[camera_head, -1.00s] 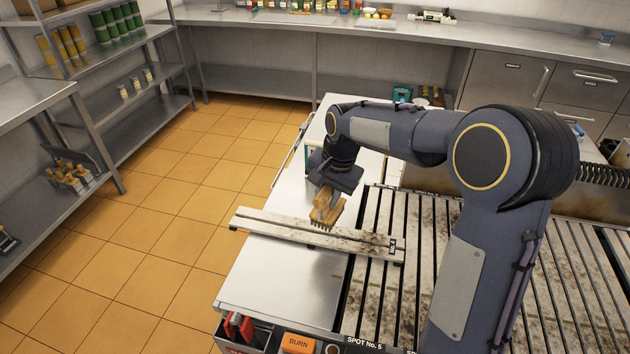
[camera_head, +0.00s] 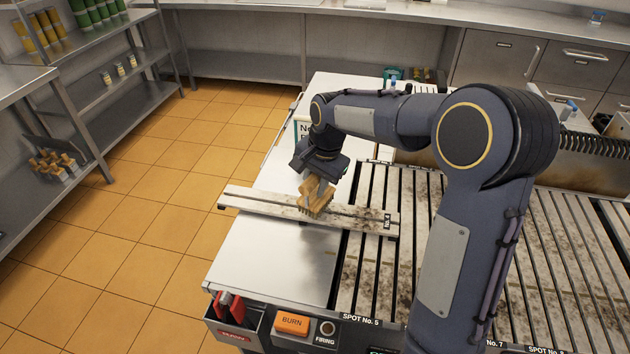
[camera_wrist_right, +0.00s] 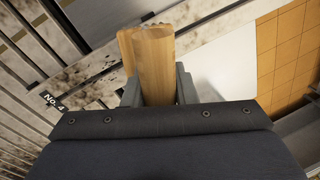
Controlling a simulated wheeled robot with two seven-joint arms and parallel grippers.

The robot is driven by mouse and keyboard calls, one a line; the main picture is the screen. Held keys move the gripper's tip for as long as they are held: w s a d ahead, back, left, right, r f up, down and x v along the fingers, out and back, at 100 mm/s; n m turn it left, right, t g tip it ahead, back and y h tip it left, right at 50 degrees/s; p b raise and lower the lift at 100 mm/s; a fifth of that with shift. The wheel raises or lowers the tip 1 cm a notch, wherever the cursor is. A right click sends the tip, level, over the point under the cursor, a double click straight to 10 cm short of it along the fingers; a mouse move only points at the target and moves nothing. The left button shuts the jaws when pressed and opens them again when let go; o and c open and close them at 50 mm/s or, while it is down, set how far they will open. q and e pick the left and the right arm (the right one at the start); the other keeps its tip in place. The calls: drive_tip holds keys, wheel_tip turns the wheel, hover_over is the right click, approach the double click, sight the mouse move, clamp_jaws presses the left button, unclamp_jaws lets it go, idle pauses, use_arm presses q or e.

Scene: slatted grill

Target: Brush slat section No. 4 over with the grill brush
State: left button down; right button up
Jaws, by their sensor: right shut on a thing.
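Slat section No. 4 (camera_head: 265,200) is a pale, narrow slatted piece with dark soiling. It lies across the bare metal top and the left edge of the grill, its No. 4 label (camera_head: 387,222) at the right end. The wrist view shows it too (camera_wrist_right: 205,35). My right gripper (camera_head: 319,177) is shut on the wooden grill brush (camera_head: 314,200), above the middle of the section. The brush's bristle end is at the slats; whether it touches is unclear. In the wrist view the brush's wood (camera_wrist_right: 153,60) stands between the fingers. My left gripper is not in view.
The grill slats (camera_head: 480,220) lie to the right, with dark stains. The metal top (camera_head: 270,255) in front of the section is bare. A holder with red-handled items (camera_head: 230,308) and the orange BURN button (camera_head: 291,322) are at the front edge.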

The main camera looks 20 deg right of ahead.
drive_tip(key=shift+f+b, duration=0.65)
drive_tip(key=shift+f, duration=0.3)
idle(0.6)
